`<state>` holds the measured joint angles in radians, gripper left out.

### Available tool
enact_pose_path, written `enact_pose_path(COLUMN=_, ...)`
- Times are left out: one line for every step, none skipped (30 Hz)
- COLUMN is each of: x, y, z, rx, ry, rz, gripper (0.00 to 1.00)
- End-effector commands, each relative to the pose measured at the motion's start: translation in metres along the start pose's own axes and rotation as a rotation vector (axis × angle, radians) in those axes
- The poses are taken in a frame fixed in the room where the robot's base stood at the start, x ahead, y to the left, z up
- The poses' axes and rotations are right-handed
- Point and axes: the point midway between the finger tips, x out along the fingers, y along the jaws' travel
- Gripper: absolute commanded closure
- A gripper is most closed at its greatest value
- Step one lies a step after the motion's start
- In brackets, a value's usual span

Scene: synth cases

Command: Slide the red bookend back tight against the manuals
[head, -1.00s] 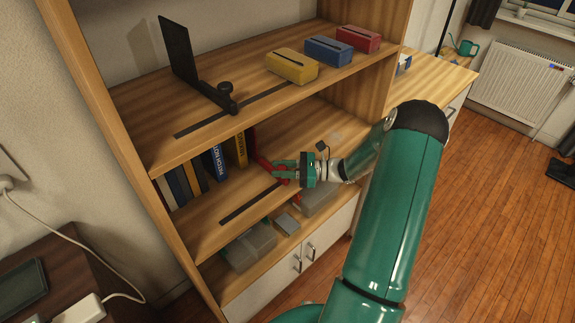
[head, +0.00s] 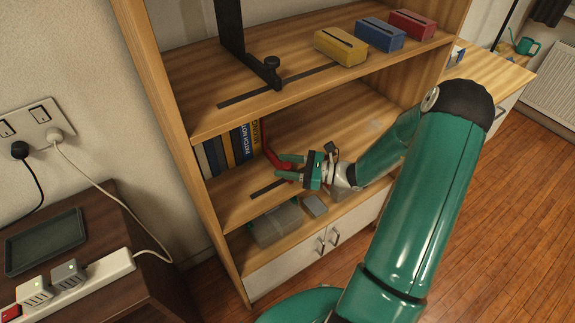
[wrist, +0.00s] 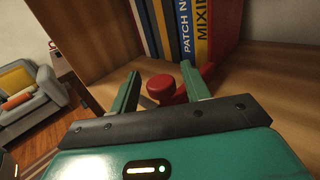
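The red bookend's upright plate (wrist: 228,32) stands at the right end of the row of manuals (wrist: 197,30), against the yellow one in the wrist view. In the head view the bookend (head: 266,148) is on the middle shelf, with its foot reaching forward to my gripper (head: 291,167). The fingers are apart, with gaps beside the knob. The manuals (head: 236,145) stand close together at the shelf's left side. The far side of the bookend's foot is partly hidden by the right finger.
A dark slot (head: 268,187) runs along the middle shelf's front. The upper shelf holds a black bookend (head: 232,35) and yellow, blue and red boxes (head: 341,46). Grey bins (head: 277,223) stand below. The middle shelf is clear right of the bookend.

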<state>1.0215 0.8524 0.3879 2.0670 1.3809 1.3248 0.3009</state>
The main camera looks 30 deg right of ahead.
Motion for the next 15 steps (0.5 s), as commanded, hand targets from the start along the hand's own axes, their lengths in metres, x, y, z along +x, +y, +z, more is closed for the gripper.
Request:
enact_pose_path(x=0.0, y=0.0, z=0.0, rx=0.0, ry=0.0, rz=-0.001, gripper=0.53)
enact_pose_path(x=0.0, y=0.0, z=0.0, rx=0.0, ry=0.0, rz=-0.001, gripper=0.53)
enact_pose_path(x=0.0, y=0.0, z=0.0, rx=0.0, ry=0.0, rz=-0.001, gripper=0.53)
enact_pose_path(x=-0.001, y=0.0, z=0.0, rx=0.0, ry=0.0, rz=-0.001, gripper=0.53)
enact_pose_path(x=-0.001, y=-0.001, z=0.0, rx=0.0, ry=0.0, rz=-0.001, gripper=0.53)
enact_pose_path(x=-0.002, y=-0.001, z=0.0, rx=0.0, ry=0.0, rz=-0.002, gripper=0.53)
enact_pose_path(x=-0.004, y=-0.001, z=0.0, rx=0.0, ry=0.0, rz=-0.002, gripper=0.53)
enact_pose_path(x=-0.006, y=-0.001, z=0.0, rx=0.0, ry=0.0, rz=-0.003, gripper=0.53)
enact_pose_path(x=-0.01, y=-0.001, z=0.0, rx=0.0, ry=0.001, rz=-0.004, gripper=0.53)
enact_pose_path(x=-0.014, y=-0.002, z=0.0, rx=-0.001, ry=0.001, rz=-0.005, gripper=0.53)
enact_pose_path(x=-0.019, y=-0.002, z=0.0, rx=-0.001, ry=0.001, rz=-0.005, gripper=0.53)
enact_pose_path(x=-0.026, y=-0.001, z=0.0, rx=0.0, ry=0.001, rz=-0.005, gripper=0.53)
enact_pose_path(x=-0.032, y=-0.001, z=0.0, rx=0.0, ry=0.001, rz=-0.006, gripper=0.53)
enact_pose_path(x=-0.038, y=-0.002, z=0.0, rx=0.0, ry=0.002, rz=-0.006, gripper=0.53)
enact_pose_path(x=-0.047, y=-0.002, z=0.0, rx=-0.001, ry=0.002, rz=-0.005, gripper=0.53)
